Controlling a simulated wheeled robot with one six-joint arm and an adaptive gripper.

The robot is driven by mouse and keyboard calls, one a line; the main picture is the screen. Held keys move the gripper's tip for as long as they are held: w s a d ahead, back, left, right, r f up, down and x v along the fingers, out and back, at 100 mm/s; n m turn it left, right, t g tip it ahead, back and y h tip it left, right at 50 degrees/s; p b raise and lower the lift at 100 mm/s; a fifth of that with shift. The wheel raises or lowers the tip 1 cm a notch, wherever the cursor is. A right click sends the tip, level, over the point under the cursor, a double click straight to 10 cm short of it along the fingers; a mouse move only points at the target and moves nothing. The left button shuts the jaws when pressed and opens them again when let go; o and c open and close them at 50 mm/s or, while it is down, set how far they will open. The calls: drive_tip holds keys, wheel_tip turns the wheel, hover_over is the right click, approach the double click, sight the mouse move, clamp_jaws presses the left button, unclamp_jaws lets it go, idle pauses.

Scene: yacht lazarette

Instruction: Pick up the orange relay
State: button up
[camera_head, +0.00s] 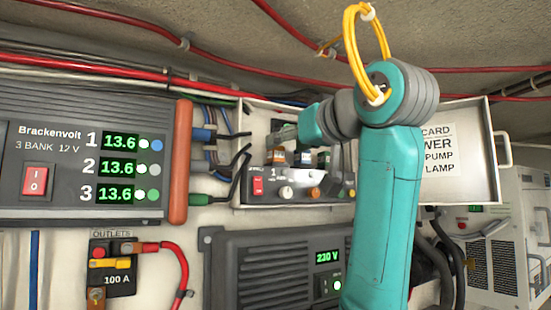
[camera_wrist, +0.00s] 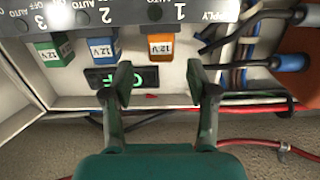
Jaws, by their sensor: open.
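The orange relay (camera_wrist: 160,47), with a white 12V label, sits in the open white box, under the switch position marked 1 in the wrist view. It also shows in the head view (camera_head: 278,156), just below my gripper (camera_head: 284,132). In the wrist view my gripper (camera_wrist: 160,82) is open and empty. Its two fingers point toward the relay row, and the orange relay lies between and beyond their tips, apparently untouched. The relay's far end is hidden by the grey panel edge.
A blue relay (camera_wrist: 102,49) and a green relay (camera_wrist: 48,52) stand in the same row. A dark plate with green lettering (camera_wrist: 137,77) lies behind the fingers. Blue-ended cables (camera_wrist: 285,63) enter at the side. A switch panel (camera_head: 300,187) sits below the relays.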

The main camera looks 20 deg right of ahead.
sight(276, 148)
drive_tip(key=x, duration=0.5)
drive_tip(key=shift+f, duration=0.15)
drive_tip(key=c, duration=1.1)
drive_tip(key=shift+w, duration=0.1)
